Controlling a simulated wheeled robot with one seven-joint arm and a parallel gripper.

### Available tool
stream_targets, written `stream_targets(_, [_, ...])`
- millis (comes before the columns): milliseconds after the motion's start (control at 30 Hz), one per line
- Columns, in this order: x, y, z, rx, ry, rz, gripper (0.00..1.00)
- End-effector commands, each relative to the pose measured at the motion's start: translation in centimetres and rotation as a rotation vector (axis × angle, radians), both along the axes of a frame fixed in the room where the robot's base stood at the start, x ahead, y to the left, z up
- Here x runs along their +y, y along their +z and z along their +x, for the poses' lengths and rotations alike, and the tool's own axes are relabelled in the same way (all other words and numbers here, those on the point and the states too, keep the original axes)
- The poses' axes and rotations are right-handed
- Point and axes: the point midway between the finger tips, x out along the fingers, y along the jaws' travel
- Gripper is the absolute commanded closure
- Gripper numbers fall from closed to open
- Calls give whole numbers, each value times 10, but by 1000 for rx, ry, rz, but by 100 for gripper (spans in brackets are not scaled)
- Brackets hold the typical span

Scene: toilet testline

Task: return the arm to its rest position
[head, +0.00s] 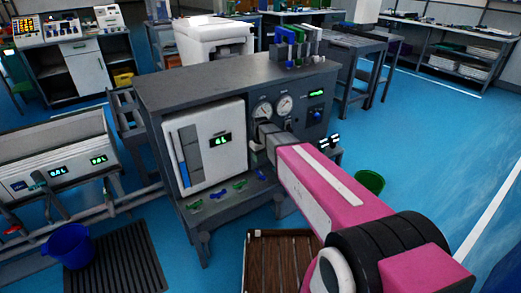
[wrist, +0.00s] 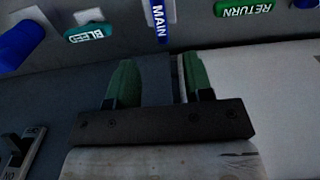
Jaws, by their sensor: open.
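My pink arm (head: 325,190) reaches out from the lower right of the head view to the front of a grey test bench (head: 230,80). Its grey end is close to the bench's gauge panel, and the fingertips are hard to make out there. In the wrist view my gripper (wrist: 158,78) shows two green fingers set apart, with nothing held between them. Beyond the fingers are a blue handle marked MAIN (wrist: 160,22), a green RETURN handle (wrist: 245,8) and a teal BLEED handle (wrist: 90,32). I cannot tell whether the fingers touch anything.
The bench has a white door (head: 208,145) and round gauges (head: 284,105). A wooden crate (head: 252,262), a green bucket (head: 369,182), a blue bucket (head: 68,244) and a dark slatted mat (head: 120,262) are on the floor. Blue floor at right is clear.

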Motion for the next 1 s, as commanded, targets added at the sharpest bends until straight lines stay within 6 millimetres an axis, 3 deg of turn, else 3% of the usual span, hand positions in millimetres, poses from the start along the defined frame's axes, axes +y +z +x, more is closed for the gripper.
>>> stream_targets(133, [-6,0,-5,0,-12,0,53])
stream_targets(233, [-29,2,-24,0,-67,0,53])
stream_targets(500, [-136,12,-125,-3,-382,1,53])
stream_targets(600, [-164,16,-157,-3,-486,1,53])
stream_targets(800, [-190,20,-189,-6,-599,2,53])
stream_targets(1000, [-193,19,-190,-6,-614,2,53])
